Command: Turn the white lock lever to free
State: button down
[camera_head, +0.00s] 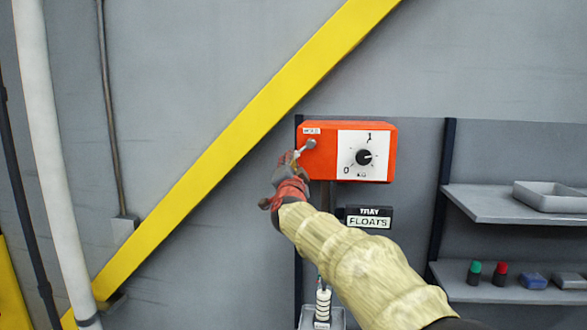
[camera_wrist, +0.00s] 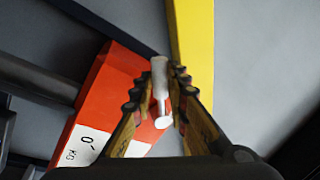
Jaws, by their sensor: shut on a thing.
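The white lock lever (camera_head: 304,148) is on the left part of the front of an orange box (camera_head: 318,163). It slants from its round pivot down and to the left. My gripper (camera_head: 293,160) is at its lower left end, with my arm reaching up from the lower right. In the wrist view the lever (camera_wrist: 159,80) lies between the two fingers of my gripper (camera_wrist: 162,84), which are shut on it. Its round pivot end shows nearer the palm. A small label sits above the lever, too small to read surely.
A black knob (camera_head: 364,157) on a white dial plate marked 0 and 1 is right of the lever. A sign (camera_head: 369,217) reading "FLOATS" hangs below. A yellow diagonal beam (camera_head: 235,140) crosses the wall at left. Shelves (camera_head: 500,203) with a grey tray (camera_head: 550,196) are at right.

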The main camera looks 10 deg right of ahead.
jog(key=shift+a+r+m, duration=0.1)
jog(key=shift+r+m, duration=0.05)
jog(key=shift+m, duration=0.15)
jog(key=c, duration=1.8)
grip_release()
jog(key=shift+o, duration=0.3)
jog(key=v, duration=1.2)
jog(key=shift+w+a, duration=0.1)
